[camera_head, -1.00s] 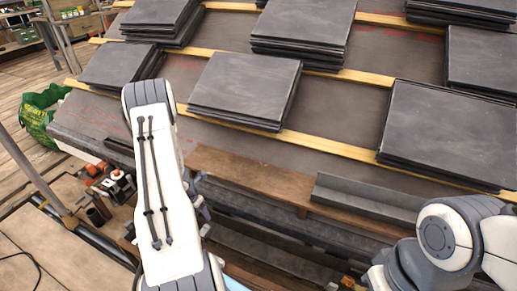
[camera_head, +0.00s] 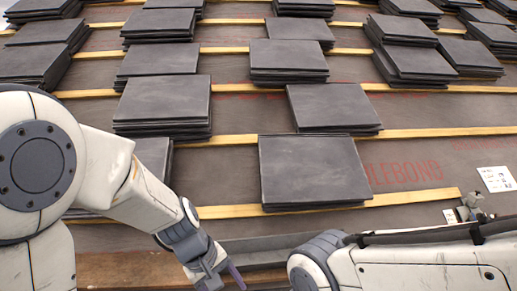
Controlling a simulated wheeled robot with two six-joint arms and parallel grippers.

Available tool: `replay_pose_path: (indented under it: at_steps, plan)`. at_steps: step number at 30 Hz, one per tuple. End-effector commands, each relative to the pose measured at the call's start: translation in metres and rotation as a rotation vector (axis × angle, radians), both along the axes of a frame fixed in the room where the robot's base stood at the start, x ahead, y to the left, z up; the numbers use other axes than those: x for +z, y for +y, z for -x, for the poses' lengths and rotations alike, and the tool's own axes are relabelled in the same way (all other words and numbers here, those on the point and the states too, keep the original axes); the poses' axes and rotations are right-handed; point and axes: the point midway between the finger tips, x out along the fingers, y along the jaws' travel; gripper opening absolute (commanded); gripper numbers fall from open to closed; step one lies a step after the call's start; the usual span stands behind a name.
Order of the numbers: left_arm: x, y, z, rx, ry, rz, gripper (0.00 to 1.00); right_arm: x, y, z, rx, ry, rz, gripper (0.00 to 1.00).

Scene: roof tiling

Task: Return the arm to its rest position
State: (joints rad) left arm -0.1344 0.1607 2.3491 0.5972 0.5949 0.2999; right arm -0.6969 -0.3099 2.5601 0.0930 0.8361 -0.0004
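My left arm comes in from the left edge and bends down toward the lower middle. Its gripper (camera_head: 223,279) is over the roof's lower edge, near the bottom of the picture. Its fingers look spread, with nothing seen between them. My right arm (camera_head: 420,264) lies along the bottom right, its rounded joint at the bottom centre. The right gripper is not in view.
Stacks of dark slates, the nearest one (camera_head: 312,170) at the centre, lie on the roof along wooden battens (camera_head: 230,211). Bare underlay (camera_head: 410,170) shows right of it. A small grey object (camera_head: 470,207) and a white sheet (camera_head: 497,179) lie at the right.

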Motion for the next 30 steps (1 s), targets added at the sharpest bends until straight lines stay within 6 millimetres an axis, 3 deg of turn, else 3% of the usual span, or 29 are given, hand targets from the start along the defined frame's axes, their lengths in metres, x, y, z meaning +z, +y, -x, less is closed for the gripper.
replay_pose_path:
  at_steps: [1,2,6,15,25,30]
  plan:
    - [0.013,-0.019,0.026,-0.191,-0.034,-0.026,0.68,0.0,0.0,0.0,0.0,0.0,0.0,0.0]
    - [0.018,-0.025,0.041,-0.292,-0.048,-0.043,0.68,0.0,0.0,0.0,0.0,0.0,0.0,0.0]
    - [0.035,-0.038,0.094,-0.679,-0.106,-0.114,0.68,0.0,0.0,0.0,0.0,0.0,0.0,0.0]
    - [0.053,-0.025,0.164,-1.283,-0.217,-0.256,0.68,0.0,0.0,0.0,0.0,0.0,0.0,0.0]
    - [0.123,-0.025,0.162,-1.276,-0.21,-0.258,0.68,0.072,0.0,0.0,0.0,0.0,0.0,0.0]
    - [0.173,-0.025,0.162,-1.273,-0.21,-0.257,0.68,0.121,0.0,0.0,0.0,0.0,0.0,0.0]
